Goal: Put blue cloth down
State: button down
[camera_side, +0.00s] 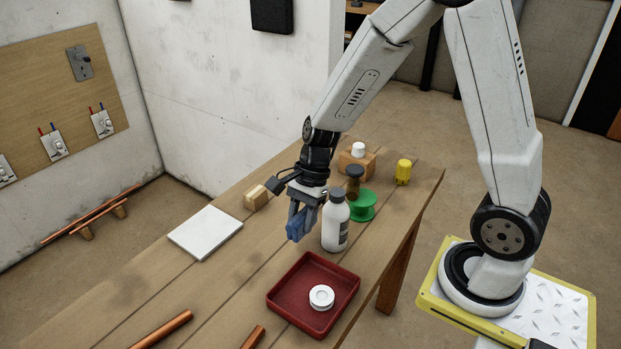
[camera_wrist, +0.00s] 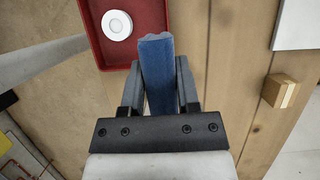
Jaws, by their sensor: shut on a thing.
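My gripper (camera_side: 304,209) is shut on the blue cloth (camera_side: 298,227) and holds it over the wooden table, left of a white bottle. In the wrist view the folded cloth (camera_wrist: 157,75) sits between the two fingers (camera_wrist: 158,85) and sticks out past their tips. I cannot tell exactly how high the cloth is above the table. In the side view a bottle (camera_side: 335,225) stands close to the right of the cloth.
A red tray (camera_side: 283,304) holding a white roll (camera_side: 321,297) is in front. A white panel (camera_side: 205,232) and a small wooden block (camera_side: 256,197) lie to the left. A green spool (camera_side: 362,206) and yellow item (camera_side: 403,171) stand behind. Copper pipes (camera_side: 165,329) lie at the front.

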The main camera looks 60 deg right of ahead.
jog(key=shift+w+d, duration=0.2)
jog(key=shift+d, duration=0.55)
jog(key=shift+w, duration=0.1)
jog(key=w+f, duration=0.2)
jog(key=w, duration=0.2)
jog(key=w+f, duration=0.3)
jog(key=w, duration=0.1)
jog(key=w+f, duration=0.3)
jog(key=w, duration=0.1)
jog(key=shift+w+a, duration=0.1)
jog(key=shift+a, duration=0.15)
jog(key=shift+w+f, duration=0.55)
jog(key=shift+f, duration=0.1)
jog(key=shift+f, duration=0.1)
jog(key=shift+w+f, duration=0.25)
jog(key=shift+f, duration=1.5)
